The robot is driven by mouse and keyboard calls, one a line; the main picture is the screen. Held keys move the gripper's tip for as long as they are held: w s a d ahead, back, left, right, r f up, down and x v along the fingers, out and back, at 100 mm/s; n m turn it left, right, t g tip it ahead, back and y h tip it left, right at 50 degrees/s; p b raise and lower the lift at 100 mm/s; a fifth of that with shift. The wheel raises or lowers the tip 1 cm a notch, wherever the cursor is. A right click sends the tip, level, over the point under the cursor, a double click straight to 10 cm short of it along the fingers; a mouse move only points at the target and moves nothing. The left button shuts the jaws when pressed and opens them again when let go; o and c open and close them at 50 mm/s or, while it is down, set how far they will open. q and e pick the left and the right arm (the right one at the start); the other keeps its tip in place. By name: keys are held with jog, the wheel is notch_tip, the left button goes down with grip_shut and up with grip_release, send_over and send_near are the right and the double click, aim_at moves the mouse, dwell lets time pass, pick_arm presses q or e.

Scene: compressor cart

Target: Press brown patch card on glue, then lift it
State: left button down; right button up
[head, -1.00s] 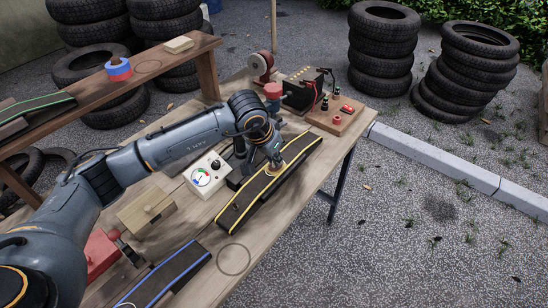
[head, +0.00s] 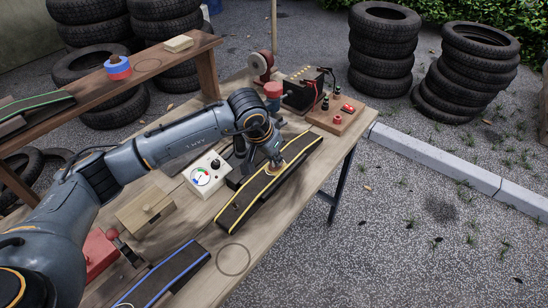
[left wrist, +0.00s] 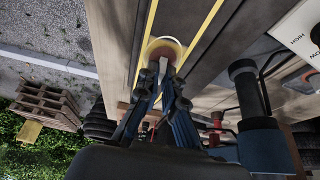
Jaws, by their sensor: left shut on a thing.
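A long dark strip with yellow edges (head: 240,205) lies on the workbench. My left gripper (head: 275,165) points down at the strip's far half. In the left wrist view the left gripper (left wrist: 162,72) is shut on a small pale brown piece, which I take to be the brown patch card (left wrist: 163,53). It sits within a round yellow-rimmed patch on the strip. The fingers hide part of it, and I cannot tell whether it touches the surface below. Glue cannot be told apart. My right gripper is not in view.
A white gauge box (head: 206,175) stands close left of the strip. A blue-edged strip (head: 170,272) lies nearer. A black battery (head: 306,91) and a wooden switch board (head: 342,114) stand at the far end. A raised shelf (head: 150,78) runs along the left.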

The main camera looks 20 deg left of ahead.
pick_arm(q)
jog(key=shift+f+b, duration=0.35)
jog(key=shift+b, duration=0.05)
dwell(0.9)
jog(key=shift+f, duration=0.1)
dwell(0.6)
jog(key=shift+r+p, duration=1.75)
jog(key=shift+r, duration=2.3)
